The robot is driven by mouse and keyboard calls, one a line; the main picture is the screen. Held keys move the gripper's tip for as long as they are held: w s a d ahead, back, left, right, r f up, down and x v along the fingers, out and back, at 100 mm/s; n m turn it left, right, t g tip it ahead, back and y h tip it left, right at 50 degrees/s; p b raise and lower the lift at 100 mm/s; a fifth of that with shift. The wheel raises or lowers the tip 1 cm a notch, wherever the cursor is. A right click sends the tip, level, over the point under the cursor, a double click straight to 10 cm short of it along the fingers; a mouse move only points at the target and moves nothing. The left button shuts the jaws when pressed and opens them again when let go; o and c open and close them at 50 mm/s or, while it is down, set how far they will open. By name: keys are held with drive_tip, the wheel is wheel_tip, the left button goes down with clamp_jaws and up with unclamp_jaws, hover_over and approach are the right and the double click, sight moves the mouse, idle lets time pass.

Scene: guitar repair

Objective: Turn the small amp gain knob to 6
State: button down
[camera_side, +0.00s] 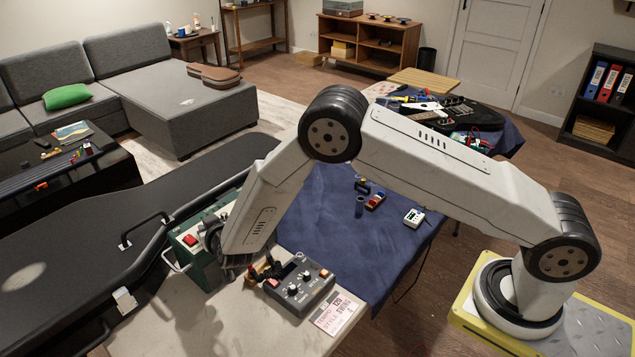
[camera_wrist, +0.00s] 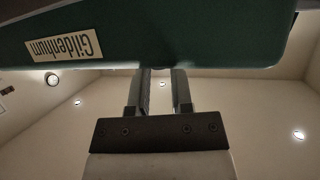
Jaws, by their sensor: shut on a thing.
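The small amp is a dark green box (camera_side: 200,262) with a pale control panel and a red switch (camera_side: 190,240), at the left end of the pale bench in the side view. In the wrist view its green face (camera_wrist: 200,35) and its upside-down name plate (camera_wrist: 57,43) fill the top. My gripper (camera_wrist: 161,78) reaches up to the amp's edge, its two fingers a little apart and shut on a knob there. The fingertips and the knob are hidden behind the edge. In the side view my arm covers the gripper and much of the panel. The knob's setting cannot be read.
A grey pedal (camera_side: 299,287) with several knobs stands on the bench right of the amp, beside a pale card (camera_side: 338,313). A black guitar case (camera_side: 90,240) lies close on the left. A blue cloth (camera_side: 310,215) carries small items behind my arm.

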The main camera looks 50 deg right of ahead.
drive_tip(key=shift+r, duration=0.1)
drive_tip(key=c, duration=0.5)
unclamp_jaws()
drive_tip(key=shift+v, duration=3.85)
drive_tip(key=shift+r, duration=0.1)
drive_tip(key=s+d+r+n+g+y, duration=0.2)
drive_tip(key=s+d+r+g+y, duration=0.25)
drive_tip(key=s+d+r, duration=0.2)
drive_tip(key=s+d+g, duration=0.2)
drive_tip(key=s+d, duration=0.1)
drive_tip(key=s, duration=0.3)
drive_tip(key=s+d+r+g+h, duration=0.1)
drive_tip(key=s+d+g, duration=0.1)
drive_tip(key=s, duration=0.4)
drive_tip(key=s+d+r+g, duration=0.1)
drive_tip(key=s+d+g, duration=0.1)
drive_tip(key=s+d, duration=0.3)
drive_tip(key=shift+s+d+n, duration=0.1)
drive_tip(key=shift+s+n, duration=0.3)
drive_tip(key=shift+s, duration=0.3)
